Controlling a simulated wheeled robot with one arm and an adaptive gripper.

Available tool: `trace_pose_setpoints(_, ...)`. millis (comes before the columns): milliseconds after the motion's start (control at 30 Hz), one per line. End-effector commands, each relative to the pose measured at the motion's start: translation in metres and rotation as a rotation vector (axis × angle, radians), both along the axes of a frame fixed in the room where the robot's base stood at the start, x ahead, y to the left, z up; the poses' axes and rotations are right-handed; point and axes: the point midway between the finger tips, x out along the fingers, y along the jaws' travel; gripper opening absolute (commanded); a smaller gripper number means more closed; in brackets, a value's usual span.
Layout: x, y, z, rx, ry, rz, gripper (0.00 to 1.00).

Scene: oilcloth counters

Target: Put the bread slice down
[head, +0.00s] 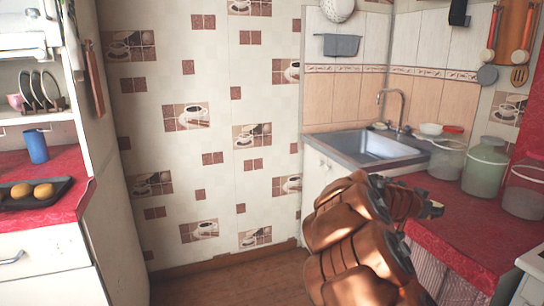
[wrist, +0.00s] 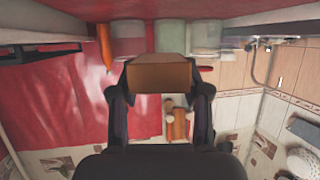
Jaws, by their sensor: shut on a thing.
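The bread slice (wrist: 160,76) is a brown, block-like piece seen edge-on in the wrist view. It sits between the two dark fingers of my gripper (wrist: 160,90), which are shut on it from both sides. In the head view my gripper (head: 431,210) is a small dark end beyond my copper-coloured arm, over or near the right red counter (head: 462,238). The bread slice cannot be made out there. Whether it touches any surface cannot be told.
Lidded glass jars (head: 485,165) stand along the back of the right counter, beside a steel sink (head: 365,148) with a tap. Red counter front is bare.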

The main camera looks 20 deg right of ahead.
Motion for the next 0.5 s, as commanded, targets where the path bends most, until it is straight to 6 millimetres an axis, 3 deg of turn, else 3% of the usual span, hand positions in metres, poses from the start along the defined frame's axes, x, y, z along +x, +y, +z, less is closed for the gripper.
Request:
trace_pose_setpoints(200,0.05,0.068,-0.013,-0.002,0.001,0.156,0.24)
trace_pose_setpoints(500,0.102,0.169,-0.028,-0.002,-0.003,0.378,0.24)
